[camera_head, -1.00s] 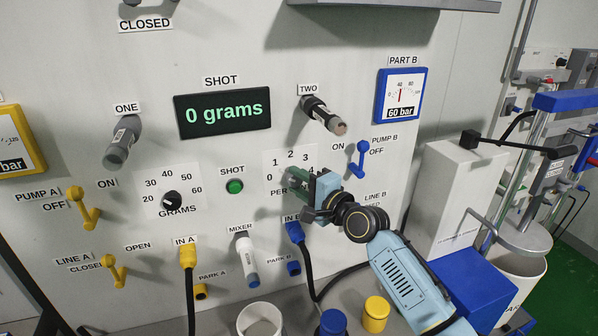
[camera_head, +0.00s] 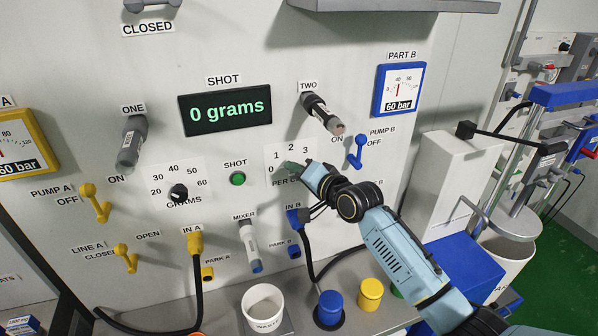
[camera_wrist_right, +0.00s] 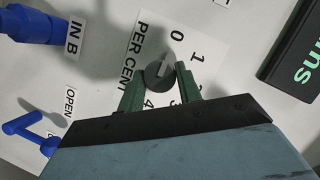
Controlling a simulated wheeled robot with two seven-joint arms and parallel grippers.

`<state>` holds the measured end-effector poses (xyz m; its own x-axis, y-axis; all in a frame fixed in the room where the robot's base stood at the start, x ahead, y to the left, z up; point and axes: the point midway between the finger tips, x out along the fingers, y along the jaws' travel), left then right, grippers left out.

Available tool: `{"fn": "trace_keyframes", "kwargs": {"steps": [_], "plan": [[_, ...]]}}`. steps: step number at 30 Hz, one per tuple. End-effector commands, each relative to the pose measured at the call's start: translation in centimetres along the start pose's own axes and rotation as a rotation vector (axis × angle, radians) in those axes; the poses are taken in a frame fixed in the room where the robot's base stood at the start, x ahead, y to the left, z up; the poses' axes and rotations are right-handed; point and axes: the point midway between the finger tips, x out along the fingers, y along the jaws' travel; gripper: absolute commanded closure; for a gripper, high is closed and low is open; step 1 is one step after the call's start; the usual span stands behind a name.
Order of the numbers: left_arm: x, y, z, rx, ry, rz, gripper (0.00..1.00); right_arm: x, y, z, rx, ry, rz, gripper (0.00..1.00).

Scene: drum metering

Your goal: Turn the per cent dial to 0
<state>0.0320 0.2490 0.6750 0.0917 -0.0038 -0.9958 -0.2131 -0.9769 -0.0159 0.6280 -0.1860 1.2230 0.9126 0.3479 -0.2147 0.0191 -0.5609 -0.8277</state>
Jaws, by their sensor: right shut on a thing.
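The per cent dial (camera_wrist_right: 160,72) is a dark round knob with a pale pointer mark on a white scale plate (camera_wrist_right: 211,50). In the right wrist view the mark points roughly toward the 0; I cannot tell if it is exactly on it. My right gripper (camera_wrist_right: 161,80) is shut on the dial, with one green finger on each side. My left gripper is not in view.
The green SHOT button (camera_head: 237,179) and the grams dial (camera_head: 178,192) are to the left. The pump B lever (camera_head: 357,152) and handle TWO (camera_head: 323,114) are close by. The IN B hose connector (camera_head: 294,218) is just below. The display (camera_head: 225,109) reads 0 grams.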

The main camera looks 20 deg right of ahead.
Motion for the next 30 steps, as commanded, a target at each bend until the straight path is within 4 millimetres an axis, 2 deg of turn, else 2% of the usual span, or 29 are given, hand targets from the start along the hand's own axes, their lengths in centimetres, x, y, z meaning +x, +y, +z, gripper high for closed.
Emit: {"fn": "trace_keyframes", "kwargs": {"steps": [12,13,18,26,30], "plan": [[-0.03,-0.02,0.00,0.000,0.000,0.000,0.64,0.01,0.07,0.08,-0.010,-0.002,0.005,0.88],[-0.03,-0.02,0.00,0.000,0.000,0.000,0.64,0.01,0.07,0.08,-0.010,-0.002,0.005,0.64],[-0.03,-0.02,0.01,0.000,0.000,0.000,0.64,0.00,0.05,0.06,-0.009,-0.001,0.004,0.44],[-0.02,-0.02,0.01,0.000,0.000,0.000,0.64,-0.05,0.03,0.02,-0.008,0.000,0.004,0.44],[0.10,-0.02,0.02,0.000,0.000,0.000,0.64,-0.72,0.11,0.04,-0.008,0.000,0.003,0.44]]}}
